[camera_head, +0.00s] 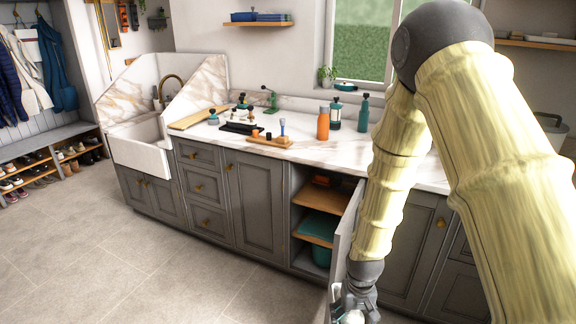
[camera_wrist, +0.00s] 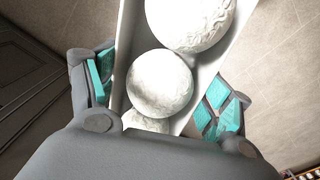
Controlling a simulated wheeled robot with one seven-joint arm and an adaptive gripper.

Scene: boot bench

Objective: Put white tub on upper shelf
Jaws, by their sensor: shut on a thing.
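My gripper (camera_head: 352,300) is low in front of the open cabinet, beside the open door, and shut. In the wrist view its teal-padded fingers (camera_wrist: 162,88) are on either side of a pale, narrow tub (camera_wrist: 222,52) that holds white textured balls (camera_wrist: 160,84). In the head view only a small white part of the load (camera_head: 352,317) shows at the bottom edge. The open cabinet has a wooden upper shelf (camera_head: 322,197) with a dark item towards its back, and a lower wooden shelf (camera_head: 318,226).
The open cabinet door (camera_head: 343,235) stands out close to my gripper. A teal bin (camera_head: 320,254) sits at the cabinet bottom. The countertop (camera_head: 290,150) carries bottles, including an orange one (camera_head: 323,124). The floor (camera_head: 170,265) at left is clear.

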